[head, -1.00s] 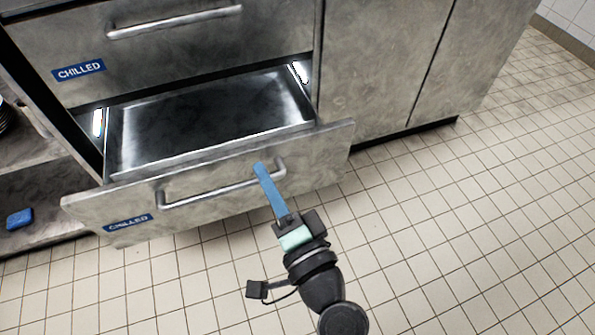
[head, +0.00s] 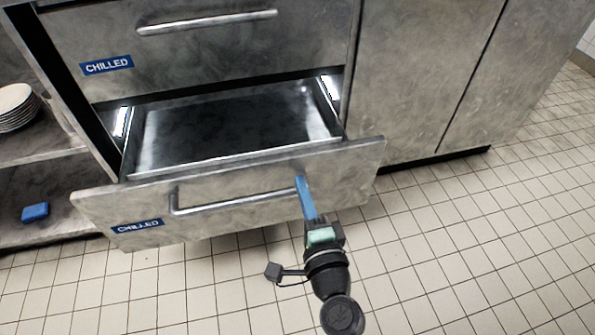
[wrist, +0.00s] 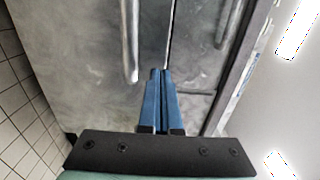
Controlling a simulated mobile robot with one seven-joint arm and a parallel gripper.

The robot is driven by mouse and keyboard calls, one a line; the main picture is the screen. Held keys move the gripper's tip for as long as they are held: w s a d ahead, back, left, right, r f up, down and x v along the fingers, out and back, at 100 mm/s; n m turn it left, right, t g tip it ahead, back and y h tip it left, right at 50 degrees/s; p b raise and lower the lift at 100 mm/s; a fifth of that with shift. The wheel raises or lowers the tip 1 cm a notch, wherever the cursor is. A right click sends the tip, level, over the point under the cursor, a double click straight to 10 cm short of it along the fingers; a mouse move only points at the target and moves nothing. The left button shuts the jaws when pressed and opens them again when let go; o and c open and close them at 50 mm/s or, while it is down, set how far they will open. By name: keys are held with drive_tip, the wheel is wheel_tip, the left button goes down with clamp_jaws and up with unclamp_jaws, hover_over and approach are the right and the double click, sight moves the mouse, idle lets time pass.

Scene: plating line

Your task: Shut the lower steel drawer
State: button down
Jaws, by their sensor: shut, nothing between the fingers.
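The lower steel drawer (head: 230,212) stands pulled out of the cabinet, with a "CHILLED" label at its lower left. Its inside (head: 235,125) shows bare metal and looks empty. A bar handle (head: 235,202) runs across its front. My gripper (head: 302,182) is shut and empty, its blue fingers at the right end of the handle, against or just before the drawer front. In the wrist view the shut fingertips (wrist: 160,75) point at the steel front, beside the handle (wrist: 130,45). I cannot tell whether they touch it.
The upper drawer (head: 200,45) above is shut. Steel cabinet doors (head: 420,80) stand to the right. At the left, open shelves hold a stack of plates (head: 16,108) and a blue block (head: 35,212). The tiled floor (head: 460,250) in front is clear.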

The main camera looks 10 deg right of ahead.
sight(293, 162)
drive_tip(key=shift+w, duration=2)
drive_tip(key=shift+w, duration=0.1)
